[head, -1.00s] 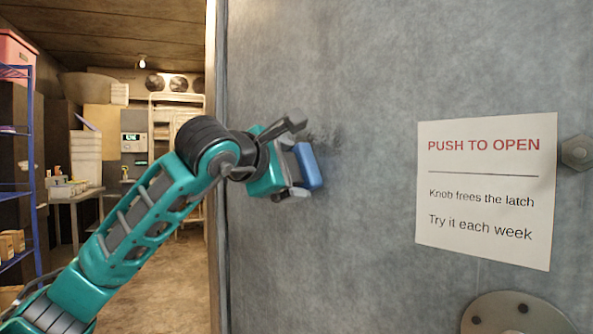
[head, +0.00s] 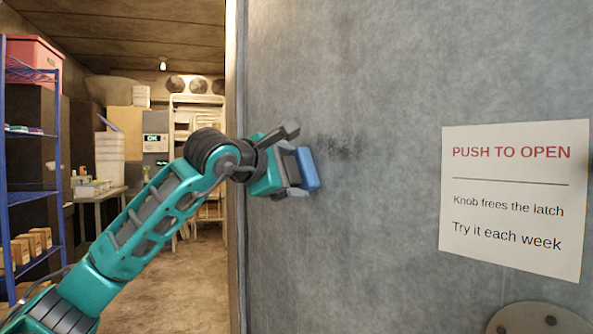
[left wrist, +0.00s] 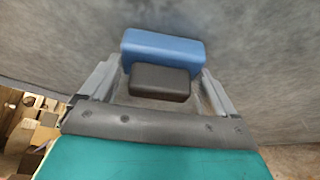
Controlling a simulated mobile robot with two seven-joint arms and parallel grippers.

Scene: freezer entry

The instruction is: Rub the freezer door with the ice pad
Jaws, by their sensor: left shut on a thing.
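The freezer door (head: 390,80) is a large grey mottled panel filling the right of the head view. A dark smudge (head: 338,147) marks it just right of my left gripper. My left gripper (head: 291,160) is shut on the ice pad (head: 308,169), a blue block with a dark grip. In the left wrist view the blue pad (left wrist: 162,48) lies beyond the dark grip (left wrist: 160,83), between the fingers. The pad's face is turned to the door, close to it; I cannot tell whether they touch. My right gripper is not in view.
A white "PUSH TO OPEN" sign (head: 515,200) and a round metal plate (head: 540,320) are on the door at right. Left of the door edge (head: 237,200) is a room with a blue shelf rack (head: 30,197), a table (head: 100,195) and open floor (head: 170,270).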

